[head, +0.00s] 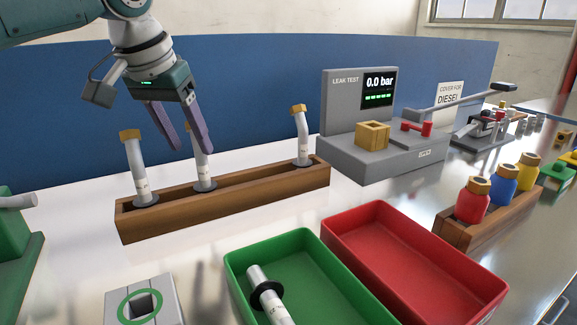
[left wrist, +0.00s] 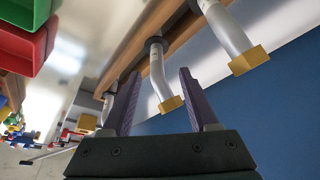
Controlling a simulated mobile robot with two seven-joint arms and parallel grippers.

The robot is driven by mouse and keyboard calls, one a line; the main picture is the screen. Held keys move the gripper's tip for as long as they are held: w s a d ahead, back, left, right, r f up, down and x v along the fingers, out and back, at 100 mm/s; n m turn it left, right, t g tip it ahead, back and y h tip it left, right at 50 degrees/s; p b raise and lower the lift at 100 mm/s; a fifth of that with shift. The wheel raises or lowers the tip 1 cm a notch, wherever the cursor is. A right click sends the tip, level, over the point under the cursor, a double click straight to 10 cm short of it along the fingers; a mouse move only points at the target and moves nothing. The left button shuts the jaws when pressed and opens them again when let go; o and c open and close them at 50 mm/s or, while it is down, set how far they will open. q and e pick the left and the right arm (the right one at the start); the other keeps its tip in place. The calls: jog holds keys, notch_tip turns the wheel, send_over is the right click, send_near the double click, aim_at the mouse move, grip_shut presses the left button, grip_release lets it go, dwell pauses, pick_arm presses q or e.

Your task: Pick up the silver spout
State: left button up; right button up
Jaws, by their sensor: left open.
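Three silver spouts with gold tips stand in a wooden rack: a left one (head: 138,165), a middle one (head: 203,172) and a right one (head: 303,140). Another silver spout (head: 270,294) with a black collar lies in the green tray. My left gripper (head: 188,147) is open, pointing down over the middle spout and hiding its upper part in the head view. In the left wrist view, the middle spout (left wrist: 158,70) shows in the gap between the open fingers, with its gold tip (left wrist: 171,104) towards the palm. Whether the fingers touch it cannot be told. My right gripper is not in view.
The wooden rack (head: 240,203) stands before a blue panel (head: 250,90). In front are the green tray (head: 240,268) and an empty red tray (head: 415,280). A grey leak tester (head: 345,135) stands right of the rack. A second rack (head: 455,232) holds red, blue and yellow bottles.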

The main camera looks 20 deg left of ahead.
aim_at(197, 153)
pick_arm(q)
jog(key=shift+d+b+x, duration=0.15)
jog(key=shift+b+x, duration=0.25)
jog(key=shift+x, duration=1.15)
jog(key=shift+d+b+x, duration=0.1)
jog(key=shift+b+x, duration=0.3)
jog(key=shift+x, duration=1.2)
jog(key=shift+c, duration=0.3)
grip_shut()
